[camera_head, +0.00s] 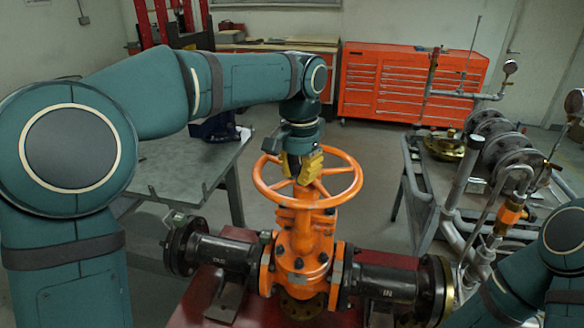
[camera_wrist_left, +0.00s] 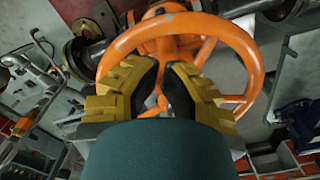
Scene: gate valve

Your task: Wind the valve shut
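The orange handwheel (camera_head: 257,181) sits level on top of the orange gate valve (camera_head: 298,262), which stands between two dark flanged pipe pieces. The wheel also fills the upper middle of the left wrist view (camera_wrist_left: 248,58). My left gripper (camera_head: 303,180), with yellow fingers, points down at the wheel's far side, over the rim and spokes. In the left wrist view its fingers (camera_wrist_left: 165,70) are spread, with a gap between them where orange wheel parts show. I cannot tell whether they touch the wheel. My right gripper is out of view; part of my right arm shows at the lower right.
The valve stands on a red base (camera_head: 190,313). A grey table (camera_head: 185,165) is at the left. A cart with pipes and gauges (camera_head: 425,190) stands close at the right. An orange tool chest (camera_head: 385,85) is at the back. Clear floor lies behind the wheel.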

